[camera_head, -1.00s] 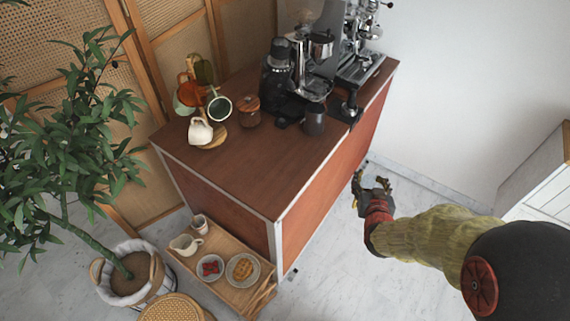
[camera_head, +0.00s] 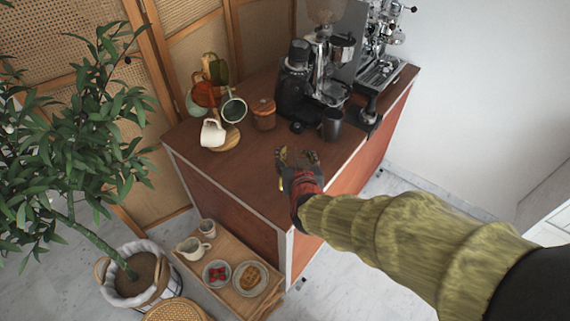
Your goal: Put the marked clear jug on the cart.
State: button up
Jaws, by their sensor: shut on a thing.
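The cart (camera_head: 240,168) is a red-brown cabinet with a wooden top and pale metal edges, in the middle of the head view. My gripper (camera_head: 297,157) appears over the front right part of its top, with the fingers pointing away from me. It is shut on the clear jug (camera_head: 297,161), which is see-through and hard to make out between the fingers. The mark on the jug cannot be seen. Whether the jug touches the cart top or hangs above it, I cannot tell.
A dark grinder (camera_head: 296,88), a black cup (camera_head: 331,124) and an espresso machine (camera_head: 375,70) stand at the back right. A wooden jar (camera_head: 264,115) and a mug stand (camera_head: 226,140) are further left. The cart's front left top is clear. A low tray table (camera_head: 228,262) stands below.

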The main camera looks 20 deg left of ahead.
jog(key=shift+w+a+f+b, duration=0.75)
jog(key=shift+w+f, duration=0.6)
jog(key=shift+f, duration=0.5)
jog(key=shift+w+a+f+b, duration=0.55)
jog(key=shift+w+a+f, duration=0.45)
jog(key=shift+w+f, duration=0.6)
jog(key=shift+w+a+f+b, duration=0.75)
jog(key=shift+w+f, duration=0.4)
jog(key=shift+f, duration=0.9)
jog(key=shift+a, duration=0.1)
jog(key=shift+f, duration=0.1)
jog(key=o, duration=1.4)
